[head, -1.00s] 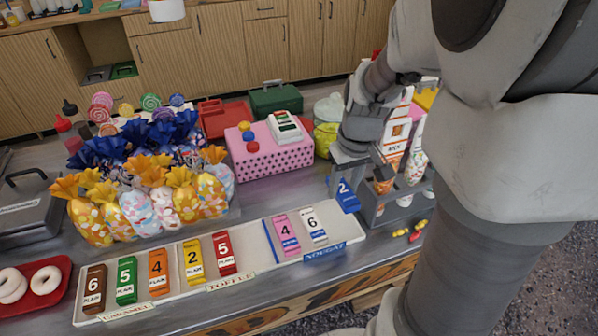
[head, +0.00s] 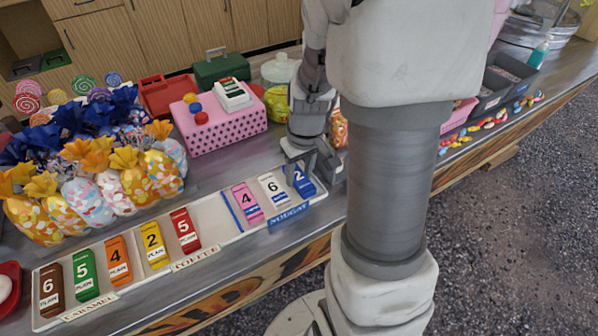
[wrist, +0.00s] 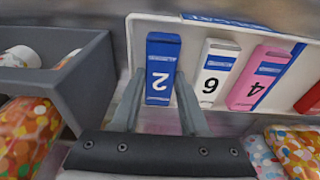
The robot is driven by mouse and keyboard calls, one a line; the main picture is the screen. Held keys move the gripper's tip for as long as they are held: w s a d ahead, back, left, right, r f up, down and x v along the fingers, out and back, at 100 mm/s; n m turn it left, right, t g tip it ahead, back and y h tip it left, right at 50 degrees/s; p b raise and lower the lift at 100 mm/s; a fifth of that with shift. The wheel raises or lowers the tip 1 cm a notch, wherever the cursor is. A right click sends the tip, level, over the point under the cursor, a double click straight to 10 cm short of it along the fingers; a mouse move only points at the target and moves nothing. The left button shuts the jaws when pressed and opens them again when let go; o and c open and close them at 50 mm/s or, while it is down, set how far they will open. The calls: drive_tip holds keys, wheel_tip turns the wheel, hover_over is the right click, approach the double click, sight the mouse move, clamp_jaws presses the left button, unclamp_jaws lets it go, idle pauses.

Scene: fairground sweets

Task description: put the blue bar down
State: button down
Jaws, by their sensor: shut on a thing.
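The blue bar (head: 304,183), marked 2, is between the fingers of my gripper (head: 299,160). In the wrist view the bar (wrist: 162,58) has a finger of my gripper (wrist: 159,82) at each side of its near end, shut on it. The bar is over the right end of the white tray (head: 218,212), in the NOUGAT section, beside the white bar (head: 273,189) marked 6 with a small gap. The pink bar (head: 247,201) marked 4 is beyond that. I cannot tell whether the blue bar touches the tray floor.
The tray's other bars, such as the red one (head: 185,228), stand further left. A grey bin (wrist: 82,80) is close beside the tray's end. Wrapped sweets (head: 139,184) and a pink dotted box (head: 224,128) are behind the tray.

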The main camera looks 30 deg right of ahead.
sight(303, 183)
drive_tip(key=c, duration=0.7)
unclamp_jaws()
drive_tip(key=shift+r, duration=0.1)
wheel_tip(303, 183, up, 12)
drive_tip(key=s+p, duration=0.2)
drive_tip(key=p, duration=0.1)
drive_tip(key=s+a+r+t, duration=0.4)
drive_tip(key=s+a+r, duration=0.6)
drive_tip(key=s+a, duration=0.15)
drive_tip(key=r+p, duration=0.4)
drive_tip(key=w+d+r+p, duration=0.1)
drive_tip(key=r+p, duration=0.1)
drive_tip(key=p, duration=0.1)
drive_tip(key=shift+r, duration=0.25)
